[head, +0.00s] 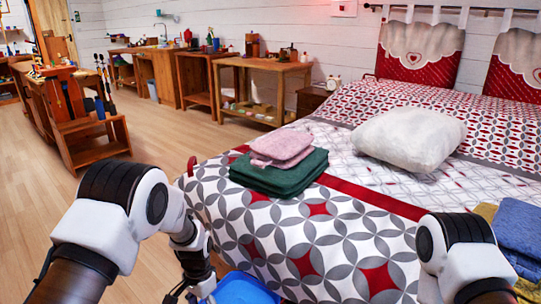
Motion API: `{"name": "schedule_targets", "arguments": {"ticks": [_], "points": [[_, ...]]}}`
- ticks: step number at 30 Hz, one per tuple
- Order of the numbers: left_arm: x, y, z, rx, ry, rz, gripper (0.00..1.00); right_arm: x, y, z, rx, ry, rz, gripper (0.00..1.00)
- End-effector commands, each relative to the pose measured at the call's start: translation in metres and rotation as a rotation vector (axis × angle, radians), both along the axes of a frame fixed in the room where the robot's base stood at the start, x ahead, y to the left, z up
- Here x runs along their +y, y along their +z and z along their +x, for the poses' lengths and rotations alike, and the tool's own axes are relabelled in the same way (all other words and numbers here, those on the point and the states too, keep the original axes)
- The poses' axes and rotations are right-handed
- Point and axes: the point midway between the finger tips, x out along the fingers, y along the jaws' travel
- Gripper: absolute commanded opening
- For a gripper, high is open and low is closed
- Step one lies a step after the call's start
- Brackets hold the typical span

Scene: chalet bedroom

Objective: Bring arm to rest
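My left arm comes in from the lower left, with its white and black elbow in front of the wood floor. Its forearm runs down to the wrist at the bottom edge, beside the bed's front corner and a blue container (243,289). The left gripper itself is cut off below the picture. My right arm shows at the lower right as a white and black joint in front of the bed. Its forearm and gripper are out of view. Neither arm shows anything held.
The bed (345,225) fills the right side. Folded green (280,174) and pink (281,147) cloths, a white pillow (409,138) and folded blue cloth (519,228) lie on it. Wooden workbenches (262,66) line the back wall. The floor (150,110) is open at left.

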Motion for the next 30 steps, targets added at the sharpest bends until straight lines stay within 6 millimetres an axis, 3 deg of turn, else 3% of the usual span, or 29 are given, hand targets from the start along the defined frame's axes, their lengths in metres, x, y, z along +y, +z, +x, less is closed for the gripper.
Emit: {"name": "schedule_targets", "arguments": {"ticks": [1, 3, 6, 10, 13, 17, 19, 21, 23, 30], "points": [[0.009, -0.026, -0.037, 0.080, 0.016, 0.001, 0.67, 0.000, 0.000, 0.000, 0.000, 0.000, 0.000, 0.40], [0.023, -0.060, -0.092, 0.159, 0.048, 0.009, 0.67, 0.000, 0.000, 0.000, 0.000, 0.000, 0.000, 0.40], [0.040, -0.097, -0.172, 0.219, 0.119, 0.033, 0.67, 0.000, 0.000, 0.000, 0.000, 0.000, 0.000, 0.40], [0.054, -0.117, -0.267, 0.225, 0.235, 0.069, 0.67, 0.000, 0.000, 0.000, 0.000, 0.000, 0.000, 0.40], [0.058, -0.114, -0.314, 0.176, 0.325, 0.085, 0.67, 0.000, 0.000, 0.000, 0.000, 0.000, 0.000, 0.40], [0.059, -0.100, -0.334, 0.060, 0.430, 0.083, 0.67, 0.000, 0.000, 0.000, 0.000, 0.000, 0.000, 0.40], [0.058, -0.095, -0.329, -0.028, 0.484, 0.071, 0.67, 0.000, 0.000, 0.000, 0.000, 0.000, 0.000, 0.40], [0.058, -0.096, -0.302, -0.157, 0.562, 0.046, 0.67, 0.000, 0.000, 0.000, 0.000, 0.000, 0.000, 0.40], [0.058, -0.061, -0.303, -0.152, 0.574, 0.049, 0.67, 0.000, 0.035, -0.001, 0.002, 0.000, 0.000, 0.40], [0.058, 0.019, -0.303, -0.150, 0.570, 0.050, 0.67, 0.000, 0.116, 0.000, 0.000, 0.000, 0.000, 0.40]]}}
